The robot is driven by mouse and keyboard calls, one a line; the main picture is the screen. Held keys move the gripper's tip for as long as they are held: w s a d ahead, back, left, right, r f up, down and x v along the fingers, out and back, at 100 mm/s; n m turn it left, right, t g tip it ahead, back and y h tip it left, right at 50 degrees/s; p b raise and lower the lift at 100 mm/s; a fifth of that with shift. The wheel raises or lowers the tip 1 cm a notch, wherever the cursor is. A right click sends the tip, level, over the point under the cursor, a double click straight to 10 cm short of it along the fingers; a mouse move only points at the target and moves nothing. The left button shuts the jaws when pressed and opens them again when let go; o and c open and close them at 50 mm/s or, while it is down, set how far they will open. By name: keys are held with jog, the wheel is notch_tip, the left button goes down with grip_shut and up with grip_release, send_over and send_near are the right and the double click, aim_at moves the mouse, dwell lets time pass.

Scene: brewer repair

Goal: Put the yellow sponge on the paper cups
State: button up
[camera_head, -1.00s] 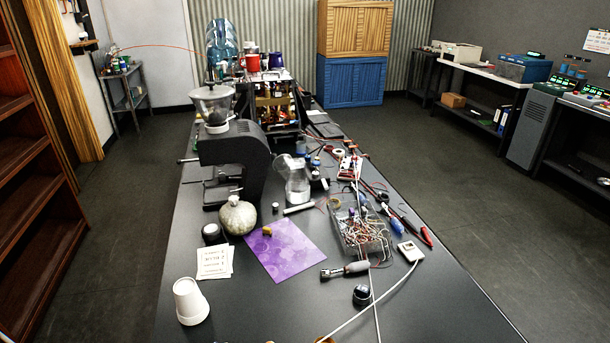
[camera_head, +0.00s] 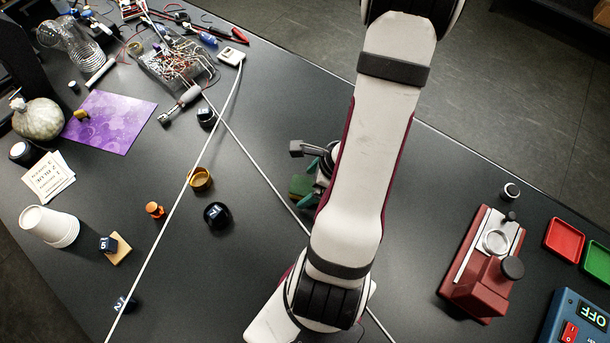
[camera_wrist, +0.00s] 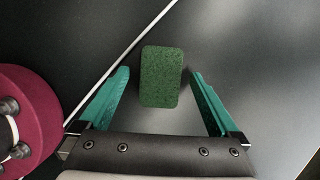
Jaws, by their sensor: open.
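A sponge with a green top (camera_wrist: 161,77) lies on the dark table. In the wrist view it sits between the two teal fingers of my gripper (camera_wrist: 160,74), with a gap on either side. My gripper is open. In the head view the sponge (camera_head: 301,187) shows in part beside my gripper (camera_head: 311,182), and my arm hides some of it. Only its green face shows clearly; I cannot make out a yellow part. A stack of white paper cups (camera_head: 50,227) stands bottom up at the left of the table.
A red machine (camera_head: 485,265) stands at right.

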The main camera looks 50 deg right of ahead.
jog(key=c, duration=1.5)
jog(key=shift+c, duration=0.2)
jog(key=shift+r, duration=0.15)
